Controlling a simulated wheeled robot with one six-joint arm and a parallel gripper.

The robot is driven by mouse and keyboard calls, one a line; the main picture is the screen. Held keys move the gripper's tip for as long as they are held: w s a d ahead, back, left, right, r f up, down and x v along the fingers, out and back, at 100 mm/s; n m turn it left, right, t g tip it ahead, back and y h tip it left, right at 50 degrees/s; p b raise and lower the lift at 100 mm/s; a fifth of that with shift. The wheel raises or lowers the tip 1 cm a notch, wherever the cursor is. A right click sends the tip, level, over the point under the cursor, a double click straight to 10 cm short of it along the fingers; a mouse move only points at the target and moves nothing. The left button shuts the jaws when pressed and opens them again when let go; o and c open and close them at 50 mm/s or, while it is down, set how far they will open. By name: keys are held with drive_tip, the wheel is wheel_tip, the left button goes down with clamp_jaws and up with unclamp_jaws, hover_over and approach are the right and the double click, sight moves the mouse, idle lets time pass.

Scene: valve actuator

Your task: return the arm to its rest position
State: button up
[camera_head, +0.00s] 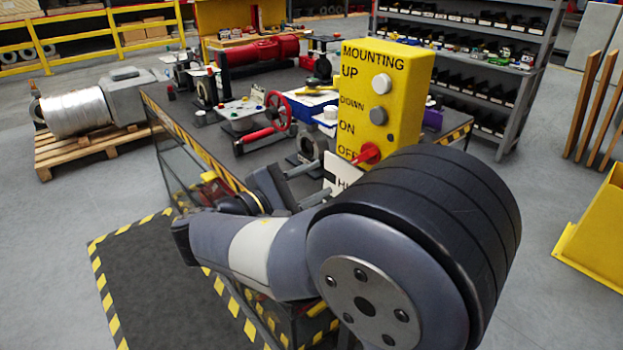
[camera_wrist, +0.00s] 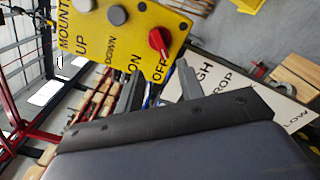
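My arm reaches across the front of the workbench in the head view, its large dark joint filling the lower right. My gripper (camera_head: 314,178) is near the bench's front edge, below and left of the yellow control box (camera_head: 407,95). In the wrist view my gripper (camera_wrist: 160,80) has its two fingers apart, with nothing seen held between them. The control box (camera_wrist: 115,42) is just beyond the fingers, its red knob (camera_wrist: 158,42) by the ON and OFF labels. Whether a finger touches the box cannot be told.
A white lettered sign (camera_wrist: 235,98) stands close to the right finger. The workbench (camera_head: 190,128) carries a red handwheel (camera_head: 278,110) and several valve parts. Grey shelves (camera_head: 500,75) stand behind. A yellow stand (camera_head: 597,225) is at right.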

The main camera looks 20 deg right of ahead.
sight(361, 158)
drive_tip(key=shift+d, duration=0.1)
drive_tip(key=p+x, duration=0.2)
drive_tip(key=x, duration=0.8)
drive_tip(key=shift+w+d, duration=0.15)
drive_tip(key=shift+d, duration=0.15)
